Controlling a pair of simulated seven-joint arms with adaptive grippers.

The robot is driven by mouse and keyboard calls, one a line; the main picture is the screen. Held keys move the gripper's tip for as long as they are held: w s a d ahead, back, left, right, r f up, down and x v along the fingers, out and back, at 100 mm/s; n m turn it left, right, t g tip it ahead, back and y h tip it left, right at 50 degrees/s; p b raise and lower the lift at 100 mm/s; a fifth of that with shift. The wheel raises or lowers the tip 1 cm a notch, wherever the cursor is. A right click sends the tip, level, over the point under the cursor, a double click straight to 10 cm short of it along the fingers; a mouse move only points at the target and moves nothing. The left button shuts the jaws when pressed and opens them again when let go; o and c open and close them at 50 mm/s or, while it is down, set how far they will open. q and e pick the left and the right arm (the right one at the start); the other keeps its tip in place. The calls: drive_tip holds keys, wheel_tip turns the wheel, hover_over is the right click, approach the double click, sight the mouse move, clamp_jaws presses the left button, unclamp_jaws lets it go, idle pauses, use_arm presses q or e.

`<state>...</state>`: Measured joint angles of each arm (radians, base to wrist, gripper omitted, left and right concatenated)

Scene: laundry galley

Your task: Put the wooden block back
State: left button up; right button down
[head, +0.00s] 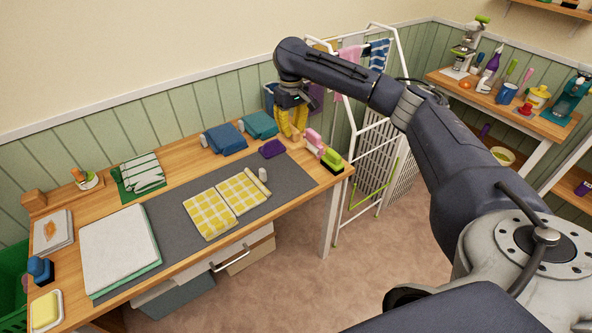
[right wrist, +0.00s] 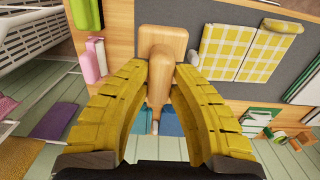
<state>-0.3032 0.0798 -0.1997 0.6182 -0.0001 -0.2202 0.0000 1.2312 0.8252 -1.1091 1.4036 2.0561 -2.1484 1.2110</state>
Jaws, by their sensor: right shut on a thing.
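My right gripper (head: 291,134) is at the far right end of the table, its yellow fingers pointing down. It is shut on a wooden block (head: 297,142), mostly hidden by the fingers in the head view. In the right wrist view the block (right wrist: 160,78) shows between the fingertips (right wrist: 167,68), with a narrow part toward the palm and a wider part beyond. I cannot tell whether it touches the table. Another light wooden piece (head: 34,197) stands at the table's far left edge. My left gripper is not in view.
A checked yellow cloth (head: 209,213) lies on the grey mat (head: 285,181). A white drying rack (head: 341,165) stands behind.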

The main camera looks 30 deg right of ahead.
sight(292, 141)
wheel_tip(292, 141, down, 17)
drive_tip(key=shift+f, duration=0.15)
idle(0.6)
drive_tip(key=shift+f, duration=0.1)
drive_tip(key=c, duration=1.3)
unclamp_jaws()
wheel_tip(292, 141, up, 12)
drive_tip(key=shift+r, duration=0.1)
drive_tip(key=shift+s, duration=0.15)
drive_tip(key=s+a, duration=0.8)
drive_tip(key=s, duration=0.5)
drive_tip(key=shift+s, duration=0.15)
